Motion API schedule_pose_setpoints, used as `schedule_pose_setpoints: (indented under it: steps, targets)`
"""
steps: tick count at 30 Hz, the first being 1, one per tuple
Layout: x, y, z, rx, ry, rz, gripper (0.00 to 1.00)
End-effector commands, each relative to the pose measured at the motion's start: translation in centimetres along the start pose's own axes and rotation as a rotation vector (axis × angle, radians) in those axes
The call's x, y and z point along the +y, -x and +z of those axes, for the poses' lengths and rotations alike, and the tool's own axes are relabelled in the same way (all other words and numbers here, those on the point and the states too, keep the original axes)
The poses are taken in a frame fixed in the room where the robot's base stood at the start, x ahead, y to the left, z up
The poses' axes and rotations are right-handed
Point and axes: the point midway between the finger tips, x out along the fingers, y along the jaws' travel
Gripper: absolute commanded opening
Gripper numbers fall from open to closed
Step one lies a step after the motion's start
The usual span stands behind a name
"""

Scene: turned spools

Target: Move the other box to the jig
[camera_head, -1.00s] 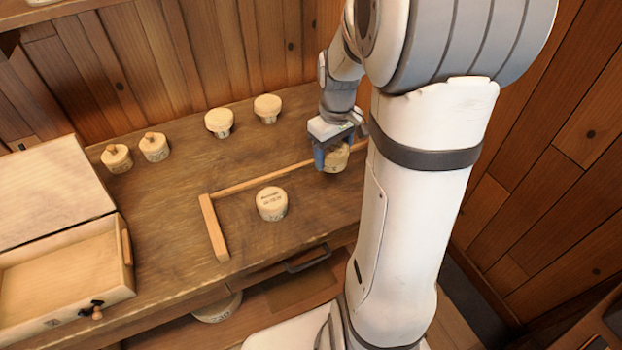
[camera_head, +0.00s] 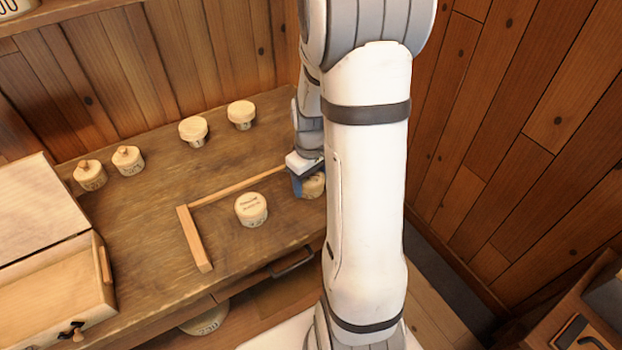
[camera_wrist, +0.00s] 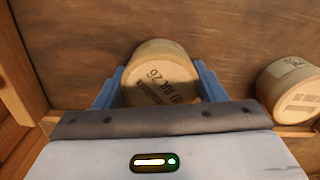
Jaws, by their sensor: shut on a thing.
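My gripper (camera_head: 304,184) is shut on a round wooden box (camera_head: 314,186), partly hidden behind my arm in the head view. In the wrist view the held box (camera_wrist: 160,78) sits between the blue fingers, with dark print on its face. The jig (camera_head: 190,236) is an L of light wooden strips on the bench. A second round box (camera_head: 251,209) with print on its lid stands upright inside the jig's corner area, apart from both strips. A round box also shows at the right of the wrist view (camera_wrist: 290,88). I cannot tell whether the held box touches the bench.
An open wooden case (camera_head: 50,290) is at the left. A container sits on the shelf below (camera_head: 205,318).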

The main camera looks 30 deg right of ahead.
Motion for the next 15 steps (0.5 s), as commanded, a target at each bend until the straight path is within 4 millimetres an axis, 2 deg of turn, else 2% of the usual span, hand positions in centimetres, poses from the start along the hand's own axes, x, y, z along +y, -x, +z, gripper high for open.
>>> schedule_pose_setpoints:
  steps: [1, 9, 15]
  targets:
    - [0.01, -0.15, 0.01, 0.0, 0.0, 0.0, 0.65]
    - [0.03, -0.08, 0.02, 0.0, -0.001, 0.0, 0.85]
    - [0.04, -0.03, 0.03, 0.0, -0.001, 0.0, 0.85]
